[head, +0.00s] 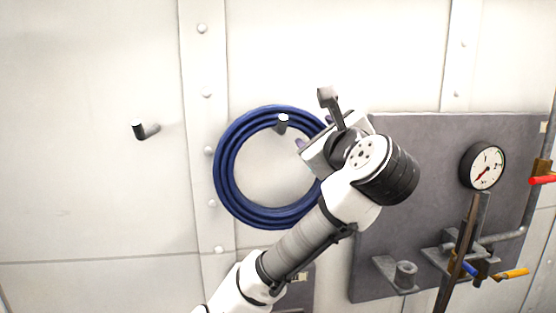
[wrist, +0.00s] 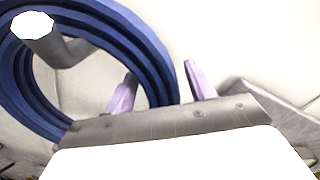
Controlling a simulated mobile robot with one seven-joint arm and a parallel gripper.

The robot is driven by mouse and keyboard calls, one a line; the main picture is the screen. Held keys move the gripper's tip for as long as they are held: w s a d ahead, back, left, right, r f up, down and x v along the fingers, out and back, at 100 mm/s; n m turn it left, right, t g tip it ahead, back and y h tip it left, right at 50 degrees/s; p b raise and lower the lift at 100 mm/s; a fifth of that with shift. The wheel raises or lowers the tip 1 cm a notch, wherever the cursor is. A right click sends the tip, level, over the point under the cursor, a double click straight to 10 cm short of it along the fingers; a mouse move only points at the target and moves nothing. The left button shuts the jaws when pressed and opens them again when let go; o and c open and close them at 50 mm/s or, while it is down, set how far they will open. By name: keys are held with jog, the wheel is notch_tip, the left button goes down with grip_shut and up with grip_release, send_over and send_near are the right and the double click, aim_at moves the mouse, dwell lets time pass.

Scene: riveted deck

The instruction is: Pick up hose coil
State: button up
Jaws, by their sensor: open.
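The hose coil (head: 227,185) is a dark blue ring of several loops. It hangs on a wall peg (head: 282,122) in the middle of the head view. My gripper (head: 312,137) is at the coil's upper right side, and my wrist hides part of the coil's right edge. In the wrist view the coil (wrist: 150,45) fills the upper left. My gripper (wrist: 160,88) is open there, with one purple fingertip over the inside of the ring and the other outside it. The coil's right band lies between them in the picture. Whether the fingers touch it, I cannot tell.
A second, empty peg (head: 145,130) sticks out of the wall at left. At right, a grey panel (head: 430,140) carries a round gauge (head: 482,166), pipes and valves with red (head: 541,180), blue and orange (head: 511,275) handles. The wall left of the coil is mostly clear.

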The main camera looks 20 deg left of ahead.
jog(key=shift+w+a, duration=0.3)
jog(key=shift+w, duration=0.05)
jog(key=shift+c, duration=0.2)
grip_shut()
